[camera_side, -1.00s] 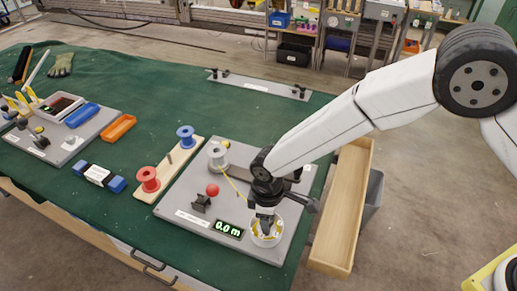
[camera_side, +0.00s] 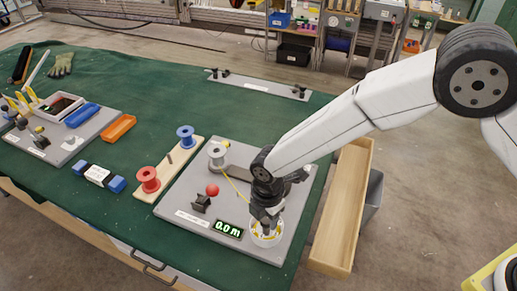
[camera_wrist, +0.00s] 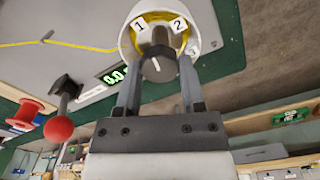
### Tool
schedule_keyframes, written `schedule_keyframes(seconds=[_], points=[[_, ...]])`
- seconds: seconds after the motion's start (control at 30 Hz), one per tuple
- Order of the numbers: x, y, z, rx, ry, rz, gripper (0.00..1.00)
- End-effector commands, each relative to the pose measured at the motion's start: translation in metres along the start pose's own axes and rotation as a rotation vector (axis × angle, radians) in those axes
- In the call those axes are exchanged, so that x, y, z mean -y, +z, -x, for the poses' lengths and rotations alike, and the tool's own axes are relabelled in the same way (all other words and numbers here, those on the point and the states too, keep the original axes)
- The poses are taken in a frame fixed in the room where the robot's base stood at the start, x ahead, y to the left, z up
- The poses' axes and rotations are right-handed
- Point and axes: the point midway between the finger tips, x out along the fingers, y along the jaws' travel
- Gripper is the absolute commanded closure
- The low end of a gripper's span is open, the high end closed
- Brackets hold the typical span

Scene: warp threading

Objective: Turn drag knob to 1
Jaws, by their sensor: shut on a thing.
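The drag knob (camera_wrist: 158,66) is a dark grey round knob with a short white line on its face. It sits in the white cup-shaped drum (camera_side: 257,238) wound with yellow, whose rim carries number tags 1 (camera_wrist: 139,24) and 2 (camera_wrist: 179,24). The white line is on the lower part of the knob face, away from both tags; I cannot tell its exact setting. My gripper (camera_wrist: 160,56) has a finger on each side of the knob and is shut on it. In the side view my gripper (camera_side: 266,218) reaches down into the drum and hides the knob.
A display (camera_side: 228,229) reads 0.0 m. A red-ball lever (camera_side: 212,191) stands left of my gripper. Yellow thread (camera_side: 236,190) runs from a grey spool (camera_side: 217,155) towards the drum. A wooden tray (camera_side: 340,215) lies right of the grey board.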

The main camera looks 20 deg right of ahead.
Motion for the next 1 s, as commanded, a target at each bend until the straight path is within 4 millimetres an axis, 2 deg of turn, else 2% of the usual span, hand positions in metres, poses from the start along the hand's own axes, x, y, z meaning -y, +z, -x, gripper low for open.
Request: schedule_keyframes(seconds=[0.2, 0.4, 0.9, 0.93, 1.0], points=[[-0.0001, 0.0001, 0.0005, 0.0, 0.001, 0.144, 1.0], [-0.0001, 0.0001, 0.0005, 0.0, 0.001, 0.217, 1.0], [-0.0001, 0.0001, 0.0005, 0.0, 0.001, 0.241, 1.0], [-0.0001, 0.0001, 0.0005, 0.0, 0.001, 0.241, 0.4], [-0.0001, 0.0001, 0.0004, 0.0, 0.001, 0.24, 0.18]])
